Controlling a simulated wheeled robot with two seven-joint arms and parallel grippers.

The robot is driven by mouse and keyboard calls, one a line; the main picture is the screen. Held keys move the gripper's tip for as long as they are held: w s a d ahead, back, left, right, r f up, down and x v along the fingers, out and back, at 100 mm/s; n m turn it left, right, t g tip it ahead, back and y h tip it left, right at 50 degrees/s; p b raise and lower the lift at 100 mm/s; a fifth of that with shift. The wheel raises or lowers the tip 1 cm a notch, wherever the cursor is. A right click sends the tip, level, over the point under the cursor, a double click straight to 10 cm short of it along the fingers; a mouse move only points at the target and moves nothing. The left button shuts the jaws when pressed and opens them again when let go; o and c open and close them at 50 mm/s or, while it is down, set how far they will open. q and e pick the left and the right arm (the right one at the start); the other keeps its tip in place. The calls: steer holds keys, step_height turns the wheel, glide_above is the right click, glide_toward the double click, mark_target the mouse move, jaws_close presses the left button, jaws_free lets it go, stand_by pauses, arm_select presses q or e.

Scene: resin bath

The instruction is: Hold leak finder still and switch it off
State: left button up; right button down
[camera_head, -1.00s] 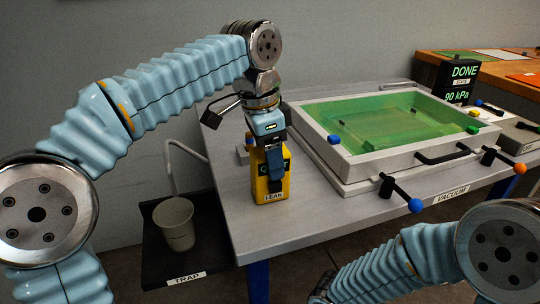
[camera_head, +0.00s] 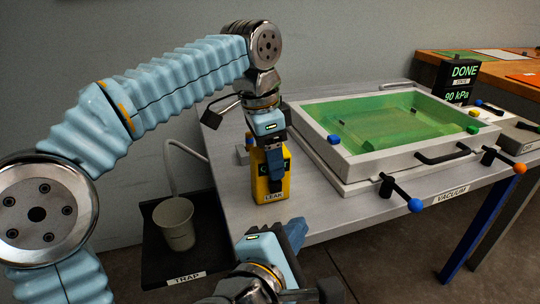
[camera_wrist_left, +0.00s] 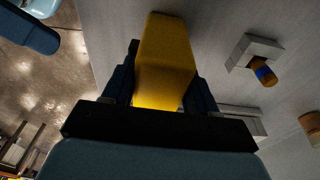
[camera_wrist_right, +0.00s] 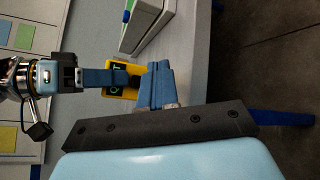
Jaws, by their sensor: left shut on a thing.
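The leak finder (camera_head: 283,186) is a yellow box with a dark face and a LEAK label. It stands upright at the table's near left edge. My left gripper (camera_head: 275,165) comes from above and is shut on it; in the left wrist view the yellow body (camera_wrist_left: 165,60) sits between the fingers. A left finger covers part of the face in the head view. My right gripper (camera_head: 295,232) is in front of and below the leak finder, apart from it, with its fingers together and empty. In the right wrist view the leak finder (camera_wrist_right: 132,92) shows beyond the right fingers (camera_wrist_right: 157,86).
The resin bath (camera_head: 325,150) with green contents stands to the right, with a blue-tipped lever (camera_head: 400,194) at its front. A grey cup (camera_head: 175,224) stands on the dark TRAP tray (camera_head: 155,262) at lower left. A display (camera_head: 462,80) reads DONE and 90 kPa.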

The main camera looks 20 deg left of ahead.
mark_target(278, 199)
steer(key=shift+w+a, duration=0.7)
steer(key=shift+w, duration=0.4)
steer(key=shift+w+a, duration=0.7)
steer(key=shift+w, duration=0.4)
steer(key=shift+w+a, duration=0.7)
steer(key=shift+w, duration=0.4)
steer(key=shift+w+a, duration=0.2)
steer(key=shift+w, duration=0.2)
steer(key=shift+s+d, duration=0.2)
steer(key=shift+s, duration=0.2)
arm_select(q)
steer(key=o, duration=1.2)
arm_select(e)
steer(key=s+d, duration=0.3)
steer(key=s, duration=0.2)
steer(key=shift+d, duration=0.15)
arm_select(q)
steer(key=shift+o, duration=0.2)
steer(key=shift+r, duration=0.15)
